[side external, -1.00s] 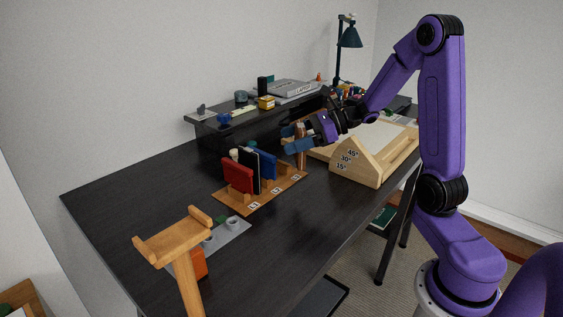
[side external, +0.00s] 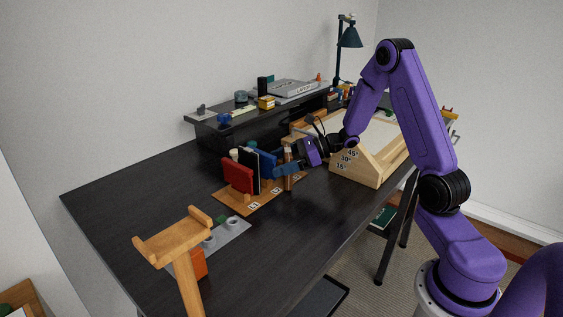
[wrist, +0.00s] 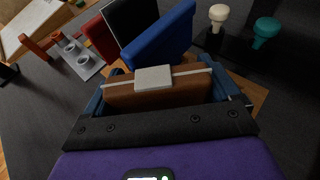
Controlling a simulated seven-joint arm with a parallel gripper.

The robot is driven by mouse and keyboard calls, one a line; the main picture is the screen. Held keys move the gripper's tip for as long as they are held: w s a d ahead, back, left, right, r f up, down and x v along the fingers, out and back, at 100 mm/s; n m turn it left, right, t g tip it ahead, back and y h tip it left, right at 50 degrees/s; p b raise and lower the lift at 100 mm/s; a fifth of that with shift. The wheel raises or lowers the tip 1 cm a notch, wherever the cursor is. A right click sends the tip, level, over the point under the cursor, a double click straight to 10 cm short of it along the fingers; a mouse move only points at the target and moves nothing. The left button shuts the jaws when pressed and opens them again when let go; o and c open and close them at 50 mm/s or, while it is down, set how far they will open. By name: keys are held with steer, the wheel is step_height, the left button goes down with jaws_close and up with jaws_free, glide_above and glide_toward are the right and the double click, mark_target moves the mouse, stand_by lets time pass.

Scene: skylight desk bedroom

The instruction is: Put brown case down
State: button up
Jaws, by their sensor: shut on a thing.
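The brown case (wrist: 120,97), with a pale band and a light label, is held between the fingers of my gripper (wrist: 160,98) in the wrist view. In the side view, the case (side external: 288,158) stands about upright in my gripper (side external: 287,168), at the right end of the wooden rack (side external: 236,200). I cannot tell whether its lower edge touches the rack. A red case (side external: 238,175), a black case (side external: 251,160) and a blue case (side external: 266,163) stand in the rack. In the wrist view the blue case (wrist: 165,35) is just beyond the brown one.
A wooden angled block (side external: 360,168) stands to the right of my gripper. A black raised shelf (side external: 215,125) runs along the wall. A wooden stand (side external: 175,240) and a grey plate (side external: 232,232) are at front left. The front of the dark desk (side external: 285,228) is clear.

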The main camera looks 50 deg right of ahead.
steer(key=shift+f, duration=0.15)
steer(key=o, duration=0.8)
